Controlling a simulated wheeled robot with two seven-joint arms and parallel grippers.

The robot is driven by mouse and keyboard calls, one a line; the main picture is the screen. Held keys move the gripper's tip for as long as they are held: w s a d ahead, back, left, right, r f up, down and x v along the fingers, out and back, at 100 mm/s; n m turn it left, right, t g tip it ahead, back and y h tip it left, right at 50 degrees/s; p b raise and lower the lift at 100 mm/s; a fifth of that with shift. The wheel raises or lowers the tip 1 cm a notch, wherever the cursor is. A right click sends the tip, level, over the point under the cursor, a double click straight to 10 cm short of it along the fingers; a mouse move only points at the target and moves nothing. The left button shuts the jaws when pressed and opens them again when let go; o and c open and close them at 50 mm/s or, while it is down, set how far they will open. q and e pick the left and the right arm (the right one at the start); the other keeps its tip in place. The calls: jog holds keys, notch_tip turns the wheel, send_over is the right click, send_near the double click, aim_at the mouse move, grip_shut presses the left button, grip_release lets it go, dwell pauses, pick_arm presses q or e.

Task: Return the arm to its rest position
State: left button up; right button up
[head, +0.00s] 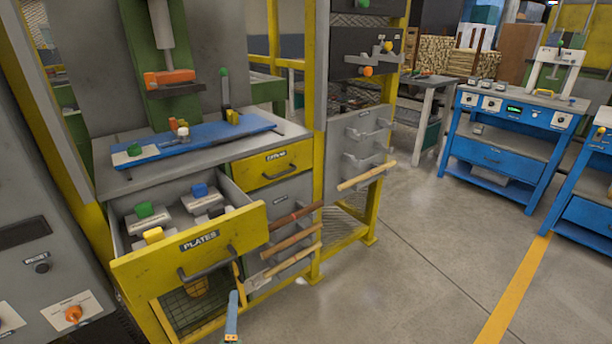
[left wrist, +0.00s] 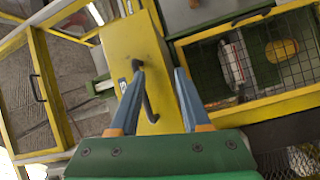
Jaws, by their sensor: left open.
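My left gripper shows in the head view as a blue finger (head: 232,316) at the bottom, below and in front of the open drawer marked PLATES (head: 150,272). In the left wrist view, my left gripper (left wrist: 158,72) has its two blue fingers spread, with nothing held between them. The dark handle of a yellow drawer front (left wrist: 146,35) appears between the fingers there, and I cannot tell how near it is. In the head view the drawer's handle (head: 208,268) is clear of the visible finger. My right gripper is in neither view.
The pulled-out drawer holds plates with green (head: 144,210), blue (head: 200,190) and yellow (head: 153,235) knobs. A blue fixture (head: 200,140) lies on the bench above. Wooden rods (head: 290,243) jut from the rack at right. Open floor (head: 420,250) lies farther right.

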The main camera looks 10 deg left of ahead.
pick_arm(q)
jog(key=s+d+f+m+g+h+p, duration=0.3)
jog(key=s+d+f+m+g+h, duration=0.15)
jog(key=s+f+m, duration=0.35)
jog(key=s+d+f+m+g+h+p, duration=0.3)
jog(key=s+d+f+m+g+p, duration=0.25)
jog(key=f, duration=0.45)
jog(key=s+a+f+m+g, duration=0.2)
jog(key=s, duration=0.4)
jog(key=s+a+f+m+g+y, duration=0.1)
jog(key=s+a+m+g, duration=0.1)
jog(key=s, duration=0.5)
jog(key=s+a+f+m+g, duration=0.1)
jog(key=s+f+m+g, duration=0.1)
jog(key=s, duration=0.5)
jog(key=shift+s+a+f+m, duration=0.2)
jog(key=shift+a+f+m, duration=0.2)
jog(key=shift+m, duration=0.45)
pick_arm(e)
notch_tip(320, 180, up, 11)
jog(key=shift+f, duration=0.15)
pick_arm(q)
jog(key=shift+y+p, duration=0.25)
jog(key=shift+p, duration=0.05)
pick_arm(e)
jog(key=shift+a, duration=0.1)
